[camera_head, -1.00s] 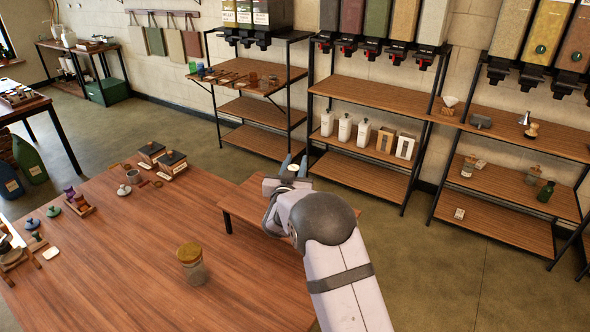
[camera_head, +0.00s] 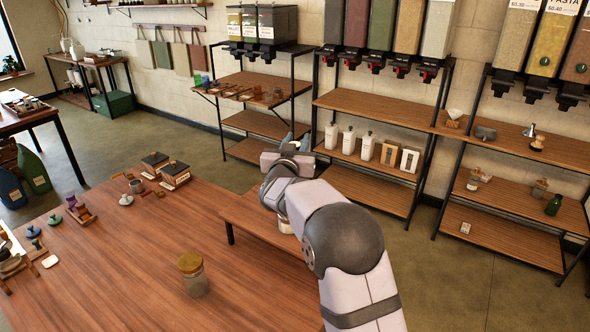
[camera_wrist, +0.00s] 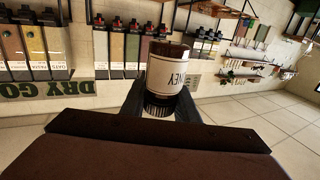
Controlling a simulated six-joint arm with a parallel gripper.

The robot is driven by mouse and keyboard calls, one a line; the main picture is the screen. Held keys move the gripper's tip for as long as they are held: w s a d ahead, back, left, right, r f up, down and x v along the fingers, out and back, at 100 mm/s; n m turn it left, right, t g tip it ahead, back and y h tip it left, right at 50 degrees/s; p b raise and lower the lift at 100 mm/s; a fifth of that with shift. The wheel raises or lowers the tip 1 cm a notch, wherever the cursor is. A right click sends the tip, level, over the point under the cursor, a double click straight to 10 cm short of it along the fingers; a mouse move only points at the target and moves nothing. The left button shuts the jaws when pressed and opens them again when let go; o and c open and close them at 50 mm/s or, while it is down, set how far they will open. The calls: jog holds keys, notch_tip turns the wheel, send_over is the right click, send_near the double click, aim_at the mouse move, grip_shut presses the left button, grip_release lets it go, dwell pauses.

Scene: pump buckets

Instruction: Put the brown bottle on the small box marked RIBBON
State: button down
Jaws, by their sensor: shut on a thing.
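My gripper (camera_head: 290,145) is raised above the low wooden bench and shut on the brown bottle. The bottle (camera_wrist: 168,72) shows large between my dark fingers in the wrist view, with a white label ending in "NEY" turned upside down. In the head view it is mostly hidden by my gripper. Two small boxes with dark tops, one nearer (camera_head: 175,177) and one farther (camera_head: 154,162), stand at the back of the big table, left of my gripper. Their label lettering is too small to read, so I cannot tell which is marked RIBBON.
A glass jar with a cork-coloured lid (camera_head: 193,274) stands on the big table (camera_head: 130,275). A pale jar (camera_head: 285,226) on the low bench (camera_head: 243,208) is partly hidden by my arm. Small pots and stamps crowd the table's left side; its middle is clear.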

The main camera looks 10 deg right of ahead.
jog(key=shift+w+a+f+p, duration=0.25)
jog(key=shift+f+p, duration=0.15)
jog(key=shift+f, duration=1.25)
jog(key=shift+w+a+f+p, duration=0.25)
jog(key=shift+f+p, duration=0.15)
jog(key=shift+f, duration=1.2)
jog(key=shift+w+a+f+p, duration=0.25)
jog(key=shift+f+p, duration=0.15)
jog(key=shift+f, duration=1.25)
jog(key=shift+f, duration=0.1)
jog(key=shift+f, duration=0.15)
jog(key=c, duration=1.4)
grip_release()
jog(key=shift+s+r, duration=0.1)
jog(key=shift+r, duration=0.1)
jog(key=b+v, duration=0.4)
jog(key=v, duration=0.8)
